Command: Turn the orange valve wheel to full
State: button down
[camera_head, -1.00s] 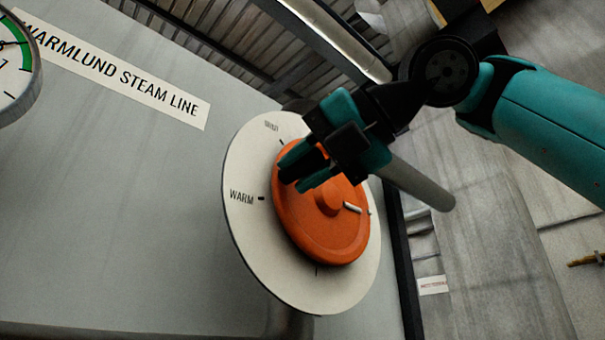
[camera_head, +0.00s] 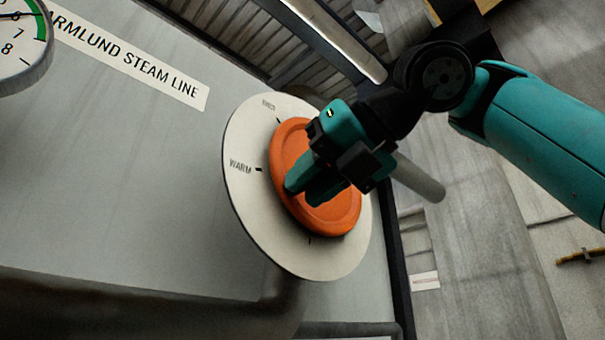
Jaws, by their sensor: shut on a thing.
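The orange valve wheel (camera_head: 335,222) sits in front of a round white dial plate (camera_head: 255,225) on a grey panel. The plate reads WARM on its left; a smaller label at its top is too blurred to read. My gripper (camera_head: 308,192) is over the middle of the wheel and shut on it, apparently at the raised hub. The fingers hide the hub and the white pointer mark, so the wheel's setting cannot be read.
A round gauge (camera_head: 20,65) with a green band is cut off at the upper left. A sign (camera_head: 135,62) about the steam line is beside it. A pale pipe (camera_head: 418,180) passes behind my gripper. A dark panel edge (camera_head: 397,265) is on the right.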

jog(key=shift+w+d+t+h, duration=0.3)
jog(key=shift+w+d, duration=0.05)
dwell(0.5)
